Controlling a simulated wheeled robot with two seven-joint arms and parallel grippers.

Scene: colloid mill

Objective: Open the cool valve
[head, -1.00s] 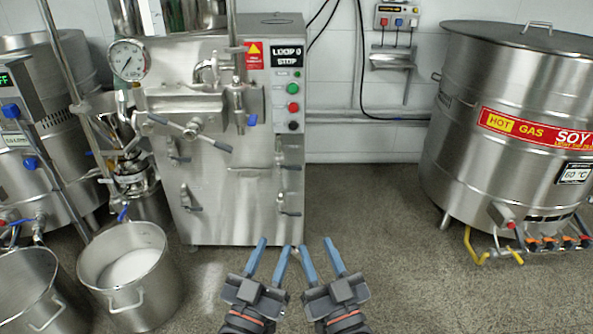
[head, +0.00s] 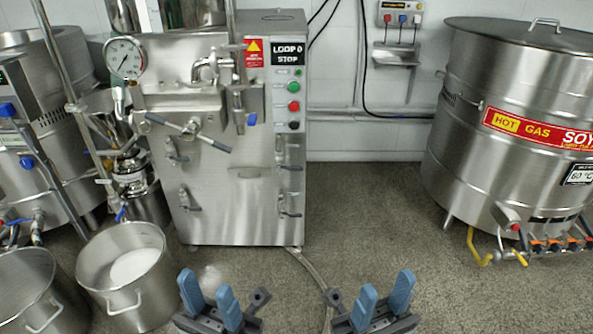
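The steel colloid mill (head: 230,185) stands at centre-left. Its front carries several small lever valves, including an upper left one (head: 175,152), a lower left one (head: 188,200) and a lower right one (head: 288,206). A blue-tabbed valve (head: 250,119) hangs below the spout, and a long crossbar handle (head: 188,131) is at mid-height. No readable label marks which valve is the cool valve. My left gripper (head: 210,300) is open and empty, low in front of the mill. My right gripper (head: 382,299) is open and empty, lower right of the mill. Neither touches anything.
A pot with white liquid (head: 97,262) and another pot (head: 30,305) stand at lower left. A left kettle (head: 45,175) has blue-handled valves. A large HOT GAS kettle (head: 470,150) with yellow pipes stands right. The floor (head: 375,200) between mill and kettle is clear, except for a hose (head: 312,270).

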